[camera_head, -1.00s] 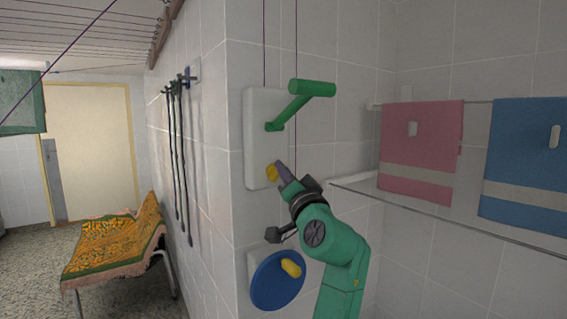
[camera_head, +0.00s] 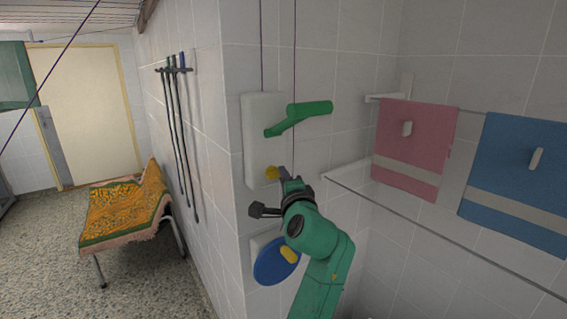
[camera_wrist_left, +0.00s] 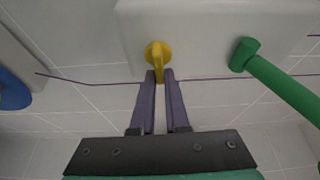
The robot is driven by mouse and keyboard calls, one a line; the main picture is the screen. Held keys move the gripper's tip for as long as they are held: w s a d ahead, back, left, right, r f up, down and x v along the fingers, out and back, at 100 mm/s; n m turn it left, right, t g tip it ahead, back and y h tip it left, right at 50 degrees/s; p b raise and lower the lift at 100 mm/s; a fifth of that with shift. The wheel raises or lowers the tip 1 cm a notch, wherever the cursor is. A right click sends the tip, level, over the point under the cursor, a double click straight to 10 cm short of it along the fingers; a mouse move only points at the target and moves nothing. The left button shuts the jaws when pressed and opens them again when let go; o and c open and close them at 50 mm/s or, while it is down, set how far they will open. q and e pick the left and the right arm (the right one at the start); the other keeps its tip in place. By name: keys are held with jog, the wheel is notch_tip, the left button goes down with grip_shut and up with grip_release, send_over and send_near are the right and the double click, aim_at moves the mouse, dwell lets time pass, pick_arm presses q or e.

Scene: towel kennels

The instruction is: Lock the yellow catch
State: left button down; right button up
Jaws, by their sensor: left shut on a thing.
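The yellow catch (camera_head: 272,173) sits low on a white wall box (camera_head: 259,130), under a green crank handle (camera_head: 309,109). My left gripper (camera_head: 284,173) is at the catch in the head view. In the left wrist view, the purple fingers of my left gripper (camera_wrist_left: 160,76) are shut on the tail of the yellow catch (camera_wrist_left: 158,54), which points toward them. The green handle (camera_wrist_left: 265,70) is to the right of the fingers there, apart from them. My right gripper is not in view.
A blue disc (camera_head: 273,262) with a yellow knob (camera_head: 289,254) is on the wall below the box. Pink (camera_head: 414,145) and blue (camera_head: 517,180) towels hang on rails at right. Thin cords run up from the box. A draped bench (camera_head: 122,209) stands at left.

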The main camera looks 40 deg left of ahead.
pick_arm(q)
jog(key=shift+m+p, duration=0.3)
jog(key=shift+p, duration=0.05)
dwell(0.3)
jog(key=c, duration=0.9)
grip_release()
